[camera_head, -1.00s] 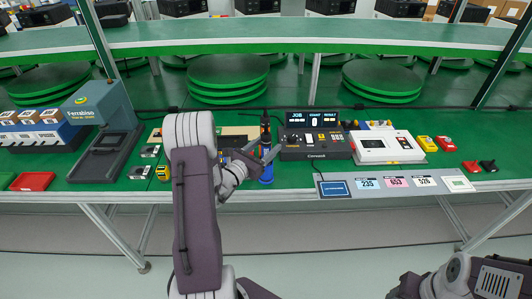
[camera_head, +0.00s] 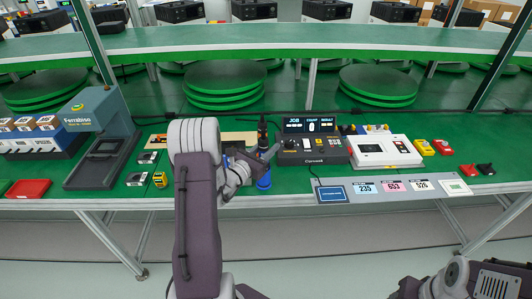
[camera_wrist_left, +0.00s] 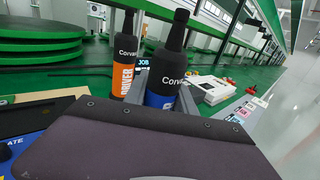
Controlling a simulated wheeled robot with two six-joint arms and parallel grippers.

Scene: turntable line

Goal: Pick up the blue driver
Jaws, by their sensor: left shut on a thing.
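The blue driver (camera_head: 264,181) stands upright on the green bench, left of the black controller box. It has a black upper body and a blue lower part. In the left wrist view the blue driver (camera_wrist_left: 171,66) stands between the finger pads. My left gripper (camera_head: 261,158) is shut on it from the near left side. The wrist housing hides its lower end in the wrist view. An orange driver (camera_wrist_left: 124,62) stands just behind and left of it in the wrist view. My right gripper is not in view; only part of that arm shows at the lower right.
The black controller (camera_head: 313,152) and a white device (camera_head: 384,150) stand to the right. A label strip (camera_head: 333,194) lies along the front edge. A yellow tape measure (camera_head: 160,180), red tray (camera_head: 29,189) and grey press (camera_head: 101,150) are left. A green shelf (camera_head: 300,40) runs above.

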